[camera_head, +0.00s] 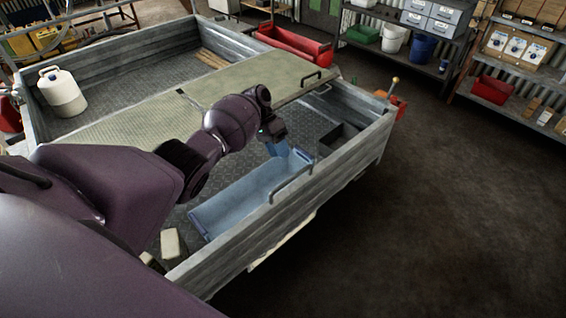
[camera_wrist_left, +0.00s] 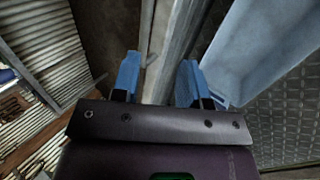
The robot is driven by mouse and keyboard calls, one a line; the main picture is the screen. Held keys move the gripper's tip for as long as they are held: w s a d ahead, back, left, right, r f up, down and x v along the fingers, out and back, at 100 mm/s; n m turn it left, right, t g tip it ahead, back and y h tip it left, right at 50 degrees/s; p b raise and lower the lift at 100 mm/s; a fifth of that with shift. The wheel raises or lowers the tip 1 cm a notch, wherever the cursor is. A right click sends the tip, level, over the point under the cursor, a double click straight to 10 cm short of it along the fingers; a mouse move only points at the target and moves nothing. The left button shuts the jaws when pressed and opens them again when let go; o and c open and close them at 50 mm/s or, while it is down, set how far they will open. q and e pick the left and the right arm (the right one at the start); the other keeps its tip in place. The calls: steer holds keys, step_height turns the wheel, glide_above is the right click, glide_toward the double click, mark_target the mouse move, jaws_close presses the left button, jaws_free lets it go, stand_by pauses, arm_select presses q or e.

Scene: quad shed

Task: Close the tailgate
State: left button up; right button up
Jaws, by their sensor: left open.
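The tailgate (camera_head: 330,178) is the long grey panel with a bar handle (camera_head: 292,183) along the near right side of the metal bed. It stands roughly upright; I cannot tell whether it is latched. My left gripper (camera_head: 281,149), with blue fingertips, hangs inside the bed, behind the tailgate and near the blue bin's far end. In the left wrist view the gripper (camera_wrist_left: 158,80) is open, with nothing held. A grey metal edge (camera_wrist_left: 176,50) shows between and beyond its fingers; I cannot tell how close it is. My right gripper is out of view.
A blue bin (camera_head: 220,207) lies in the bed just behind the tailgate. A pale board (camera_head: 145,107) spans the bed, and a white jug (camera_head: 62,95) stands beyond. An orange part with a lever (camera_head: 393,97) sits at the far corner. The floor right of the bed is clear.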

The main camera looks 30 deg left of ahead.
arm_select(q)
steer(key=shift+v, duration=1.5)
steer(key=shift+d, duration=0.15)
steer(key=w+r+n+t+y, duration=0.2)
steer(key=w+r+t+y, duration=0.25)
steer(key=w+t, duration=0.6)
steer(key=s+d+f+t, duration=0.1)
steer(key=s+f, duration=0.4)
steer(key=s, duration=1)
steer(key=s+d+f+t+y, duration=0.1)
steer(key=s+f, duration=0.4)
steer(key=s, duration=1)
steer(key=s+d+f+n+t+y, duration=0.1)
steer(key=s+d+f, duration=0.2)
steer(key=s, duration=1.2)
step_height(320, 180, down, 2)
steer(key=shift+f, duration=0.1)
